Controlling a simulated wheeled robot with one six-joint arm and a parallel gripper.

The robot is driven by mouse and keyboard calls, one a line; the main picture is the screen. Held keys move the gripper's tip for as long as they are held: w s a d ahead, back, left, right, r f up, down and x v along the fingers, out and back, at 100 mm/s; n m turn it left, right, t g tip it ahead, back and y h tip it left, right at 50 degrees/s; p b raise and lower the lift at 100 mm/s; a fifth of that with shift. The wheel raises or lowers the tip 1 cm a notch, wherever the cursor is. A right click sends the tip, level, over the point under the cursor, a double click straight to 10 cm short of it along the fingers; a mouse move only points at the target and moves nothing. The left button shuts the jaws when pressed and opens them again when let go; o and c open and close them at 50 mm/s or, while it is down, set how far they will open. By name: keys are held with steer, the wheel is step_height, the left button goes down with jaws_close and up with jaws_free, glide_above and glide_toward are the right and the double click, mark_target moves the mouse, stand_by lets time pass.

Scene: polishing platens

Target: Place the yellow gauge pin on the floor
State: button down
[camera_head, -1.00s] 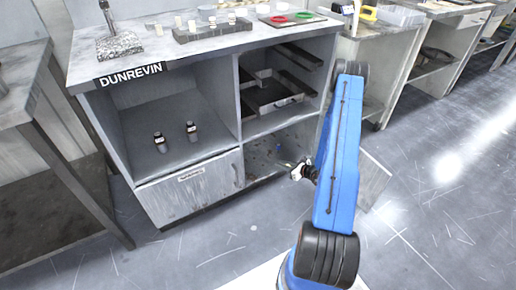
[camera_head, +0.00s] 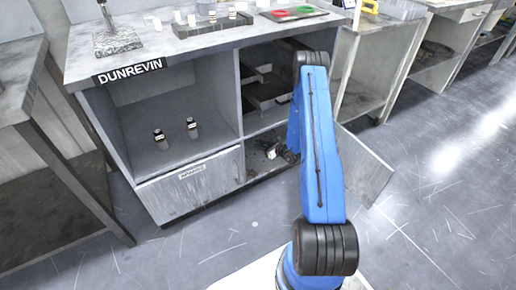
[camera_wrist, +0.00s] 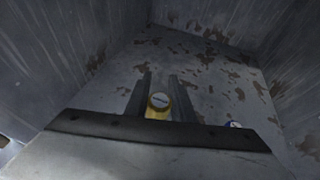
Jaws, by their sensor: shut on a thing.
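The yellow gauge pin (camera_wrist: 157,112) is between the two dark fingers of my gripper (camera_wrist: 160,95) in the wrist view, with its pale round end facing the camera. The fingers are shut on it. The pin cannot be made out in the head view. The floor (camera_head: 240,235) is grey and scratched, in front of the cabinet.
The compartment's worn inner floor (camera_wrist: 205,70) and walls surround my gripper. A small blue and white round thing (camera_wrist: 235,125) lies right of the fingers. An open door panel (camera_head: 365,170) juts out at the right.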

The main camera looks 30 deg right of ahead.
steer(key=shift+w+a, duration=0.25)
steer(key=shift+w, duration=0.5)
steer(key=shift+w+a+f, duration=0.1)
steer(key=shift+w+f, duration=0.1)
steer(key=shift+f, duration=0.7)
steer(key=shift+w+f, duration=0.2)
steer(key=shift+f, duration=0.65)
steer(key=c, duration=1.5)
jaws_free()
steer(key=shift+f, duration=0.1)
